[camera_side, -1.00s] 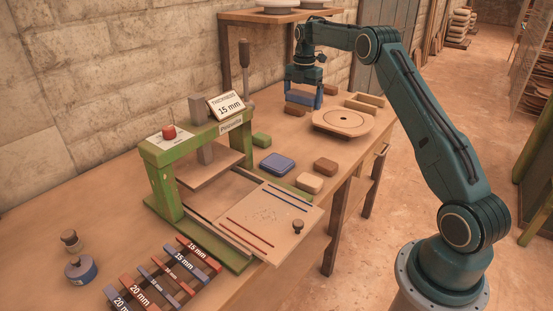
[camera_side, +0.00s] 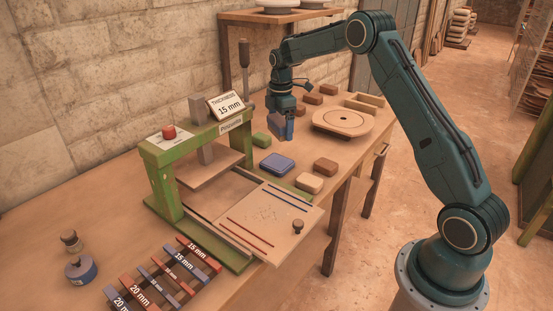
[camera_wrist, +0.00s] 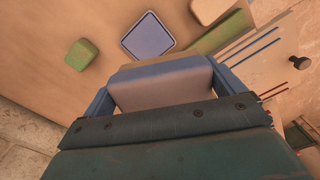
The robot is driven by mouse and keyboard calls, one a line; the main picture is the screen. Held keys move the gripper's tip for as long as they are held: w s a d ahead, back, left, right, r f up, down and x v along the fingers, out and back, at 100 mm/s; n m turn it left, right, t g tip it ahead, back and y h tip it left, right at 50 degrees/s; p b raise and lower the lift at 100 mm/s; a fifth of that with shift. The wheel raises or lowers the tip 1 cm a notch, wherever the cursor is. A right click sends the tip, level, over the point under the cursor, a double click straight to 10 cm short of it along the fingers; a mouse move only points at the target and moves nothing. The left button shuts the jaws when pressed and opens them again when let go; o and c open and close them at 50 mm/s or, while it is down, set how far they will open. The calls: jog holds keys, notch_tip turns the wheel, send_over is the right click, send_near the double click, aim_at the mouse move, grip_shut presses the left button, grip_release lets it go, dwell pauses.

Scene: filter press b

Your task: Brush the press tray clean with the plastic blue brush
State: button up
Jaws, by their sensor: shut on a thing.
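My gripper (camera_side: 283,132) is shut on the brush (camera_wrist: 160,82), low over the bench behind the blue pad. In the wrist view, the brush shows a pale body with a blue-grey band and a tan far edge between my blue fingers. In the side view the fingers largely hide it, and I cannot tell whether it touches the bench. The press tray (camera_side: 245,210) is slid out at the front of the green press (camera_side: 172,195). Dark crumbs lie scattered on it between red and blue strips, with a knob (camera_side: 298,226) at its right corner. My gripper is apart from the tray.
A round wooden disc (camera_side: 343,122) is to the right. Red and blue thickness bars (camera_side: 165,270) lie at the front. The press frame stands left of the tray.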

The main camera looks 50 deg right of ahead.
jog(key=s+a+f+m, duration=0.2)
jog(key=s+a+m, duration=0.1)
jog(key=a, duration=0.3)
jog(key=s+a+f+m, duration=0.2)
jog(key=s+a+m, duration=0.1)
jog(key=a, duration=0.3)
jog(key=s+a+f+m, duration=0.2)
jog(key=s+a+m, duration=0.1)
jog(key=a, duration=0.3)
jog(key=shift+s+a+f+m, duration=0.25)
jog(key=shift+s+f+m, duration=0.15)
jog(key=shift+m, duration=0.4)
jog(key=a, duration=0.1)
jog(key=a+r+m, duration=0.1)
jog(key=a, duration=0.1)
jog(key=shift+w+r, duration=0.15)
jog(key=shift+w, duration=0.05)
jog(key=w+a+r, duration=0.2)
jog(key=r, duration=0.1)
jog(key=shift+w, duration=0.35)
jog(key=shift+f, duration=0.15)
